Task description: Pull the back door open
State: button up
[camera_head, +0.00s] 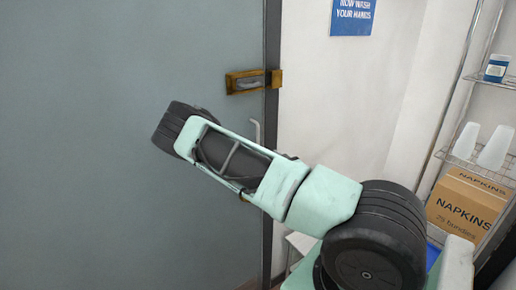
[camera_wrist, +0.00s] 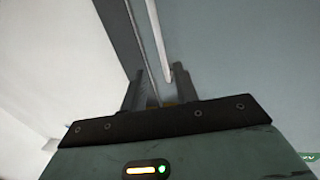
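The back door (camera_head: 110,60) is a large grey-blue panel filling the left of the head view. It looks closed against its dark frame edge. A brass latch (camera_head: 255,81) sits across the door edge, and a pale bent handle (camera_head: 257,132) shows just above my arm. My arm hides the handle's lower part and my gripper in the head view. In the wrist view my gripper (camera_wrist: 159,78) has its two dark fingers apart. A pale rod (camera_wrist: 157,35), apparently the handle, runs down toward the gap, nearer the right finger. I cannot tell whether it touches.
A white wall with a blue hand-washing sign (camera_head: 354,16) is right of the door. The area before the door's left part looks clear.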

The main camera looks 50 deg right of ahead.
jog(key=p+x, duration=0.3)
jog(key=x, duration=0.7)
jog(key=shift+w, duration=0.35)
grip_shut()
